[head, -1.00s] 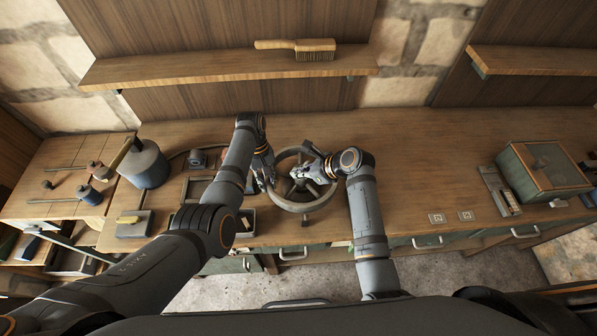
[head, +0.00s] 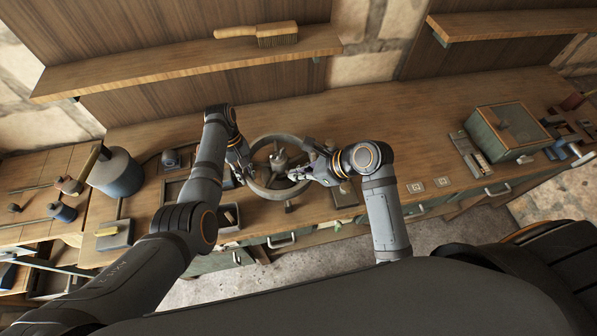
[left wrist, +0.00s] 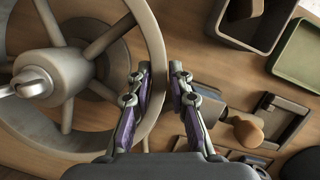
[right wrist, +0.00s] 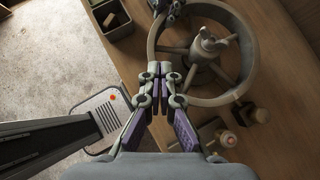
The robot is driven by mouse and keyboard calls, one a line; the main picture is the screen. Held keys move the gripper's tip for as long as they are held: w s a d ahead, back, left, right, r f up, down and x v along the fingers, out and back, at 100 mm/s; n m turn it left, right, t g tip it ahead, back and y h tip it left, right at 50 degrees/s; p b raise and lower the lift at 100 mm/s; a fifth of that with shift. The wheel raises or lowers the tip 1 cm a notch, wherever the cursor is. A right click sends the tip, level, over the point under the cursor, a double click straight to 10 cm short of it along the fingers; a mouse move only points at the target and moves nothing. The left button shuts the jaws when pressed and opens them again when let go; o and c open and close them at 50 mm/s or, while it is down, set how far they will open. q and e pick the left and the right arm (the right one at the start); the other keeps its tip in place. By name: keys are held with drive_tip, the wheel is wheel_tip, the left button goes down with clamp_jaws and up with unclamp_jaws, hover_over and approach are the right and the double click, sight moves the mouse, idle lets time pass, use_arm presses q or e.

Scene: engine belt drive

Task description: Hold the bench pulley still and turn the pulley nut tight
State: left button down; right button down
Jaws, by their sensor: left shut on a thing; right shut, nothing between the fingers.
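The bench pulley (head: 262,187) is a grey spoked wheel lying on the bench, and it also shows in the left wrist view (left wrist: 152,40) and the right wrist view (right wrist: 245,75). The pulley nut sits at its hub (right wrist: 207,42); its thread is too small to make out. My left gripper (head: 245,172) is shut on the rim at the pulley's left side, with the rim between its fingers in the left wrist view (left wrist: 160,75). My right gripper (head: 297,174) is shut and empty at the right side of the rim, away from the hub; its fingertips meet in the right wrist view (right wrist: 160,68).
A blue-grey canister (head: 117,172) stands left on the bench. A green box (head: 507,133) stands at the right. Small blocks (right wrist: 250,113) lie near the rim. Bench behind the pulley is clear.

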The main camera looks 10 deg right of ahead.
drive_tip(key=c, duration=1.9)
unclamp_jaws()
drive_tip(key=shift+r, duration=0.1)
drive_tip(key=o, duration=0.7)
drive_tip(key=w+n, duration=0.1)
drive_tip(key=w+f+g, duration=0.1)
drive_tip(key=w, duration=0.1)
drive_tip(key=w+f+n, duration=0.1)
drive_tip(key=w, duration=0.1)
drive_tip(key=shift+d+n+h, duration=0.15)
drive_tip(key=shift+n+h, duration=0.15)
drive_tip(key=n+g+h, duration=0.3)
drive_tip(key=n+g, duration=0.3)
drive_tip(key=n, duration=0.3)
approach(278, 154)
drive_tip(key=x, duration=0.8)
clamp_jaws()
